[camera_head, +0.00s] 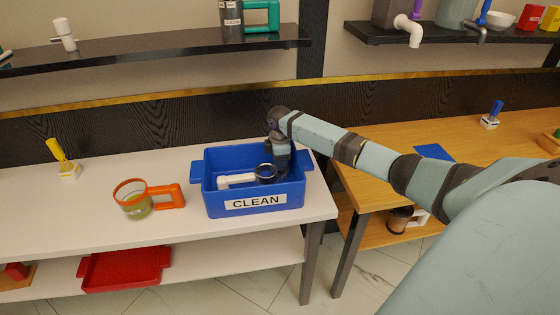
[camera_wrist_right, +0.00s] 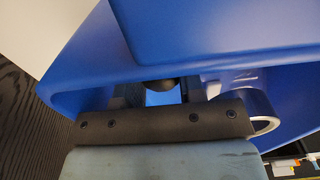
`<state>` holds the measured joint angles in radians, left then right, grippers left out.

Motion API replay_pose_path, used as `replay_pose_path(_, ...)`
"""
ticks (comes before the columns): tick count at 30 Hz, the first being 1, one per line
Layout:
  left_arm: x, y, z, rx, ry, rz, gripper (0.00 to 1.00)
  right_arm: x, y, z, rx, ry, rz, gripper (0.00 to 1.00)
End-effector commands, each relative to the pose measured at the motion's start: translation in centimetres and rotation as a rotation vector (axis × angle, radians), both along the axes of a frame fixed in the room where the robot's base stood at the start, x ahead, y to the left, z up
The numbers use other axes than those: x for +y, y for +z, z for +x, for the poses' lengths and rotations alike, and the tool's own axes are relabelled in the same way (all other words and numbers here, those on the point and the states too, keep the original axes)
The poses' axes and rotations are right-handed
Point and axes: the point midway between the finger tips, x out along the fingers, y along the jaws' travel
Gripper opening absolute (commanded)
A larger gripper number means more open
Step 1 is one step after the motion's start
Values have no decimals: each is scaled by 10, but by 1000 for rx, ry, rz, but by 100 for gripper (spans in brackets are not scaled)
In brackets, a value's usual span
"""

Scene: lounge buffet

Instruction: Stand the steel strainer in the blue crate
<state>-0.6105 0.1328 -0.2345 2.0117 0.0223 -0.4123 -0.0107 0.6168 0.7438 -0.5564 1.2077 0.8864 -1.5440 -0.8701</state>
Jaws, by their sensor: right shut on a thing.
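The blue crate (camera_head: 254,203), with a "CLEAN" label on its front, stands on the white table. Inside it shows the steel strainer, a dark round rim (camera_head: 265,170) with a white handle (camera_head: 237,180) pointing left. My right gripper (camera_head: 277,172) reaches down into the right part of the crate, beside the rim, and is shut on the strainer. The exact grip is hidden. In the right wrist view, the crate's blue wall (camera_wrist_right: 90,62) surrounds the gripper (camera_wrist_right: 160,92) and a shiny metal ring (camera_wrist_right: 262,108) shows to its right. My left gripper is not in view.
A cup with an orange handle (camera_head: 166,195) stands left of the crate. A yellow-handled brush (camera_head: 58,152) is farther left. A red tray (camera_head: 126,268) lies on the lower shelf. A wooden table (camera_head: 390,180) stands to the right. Black shelves hang above.

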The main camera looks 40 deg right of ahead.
Motion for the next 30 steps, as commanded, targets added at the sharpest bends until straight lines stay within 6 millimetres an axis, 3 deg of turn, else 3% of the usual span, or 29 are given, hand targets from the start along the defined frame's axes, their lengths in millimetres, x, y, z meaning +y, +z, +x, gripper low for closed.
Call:
replay_pose_path(6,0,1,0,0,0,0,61,0,-1,0,0,0,0,12)
replay_pose_path(7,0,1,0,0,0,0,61,0,-2,0,0,0,0,40)
replay_pose_path(10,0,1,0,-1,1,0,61,0,-1,0,0,0,0,61)
replay_pose_path(20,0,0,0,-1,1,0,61,0,3,0,-1,0,0,61)
replay_pose_path(23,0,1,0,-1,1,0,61,-1,15,1,-4,0,0,61)
replay_pose_path(30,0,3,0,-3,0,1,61,-1,65,1,-4,0,-1,61)
